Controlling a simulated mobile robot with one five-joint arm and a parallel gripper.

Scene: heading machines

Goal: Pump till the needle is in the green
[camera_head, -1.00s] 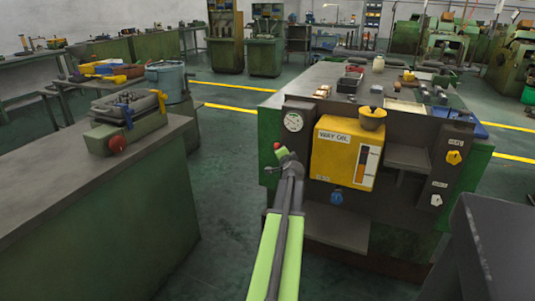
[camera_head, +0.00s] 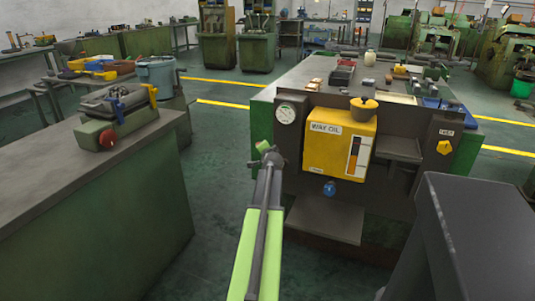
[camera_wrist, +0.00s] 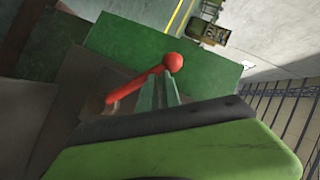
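The round gauge (camera_head: 286,113) has a white face at the left of the machine front. Its needle and any green zone are too small to read. The yellow WAY OIL tank (camera_head: 335,145) is right of it. My gripper (camera_head: 266,152) is in front of the panel, below and left of the gauge. In the wrist view, a red lever (camera_wrist: 135,87) ends in a red ball (camera_wrist: 173,62). My fingertips (camera_wrist: 167,78) are close together right at the ball. I cannot tell whether they grip it. The lever is not clear in the head view.
A grey bench (camera_head: 60,165) with a red-knobbed vise (camera_head: 118,118) stands at the left. A blue knob (camera_head: 329,188) is under the tank, and a yellow switch (camera_head: 444,147) is at the right. A low grey shelf (camera_head: 325,220) juts out below. Open floor lies between bench and machine.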

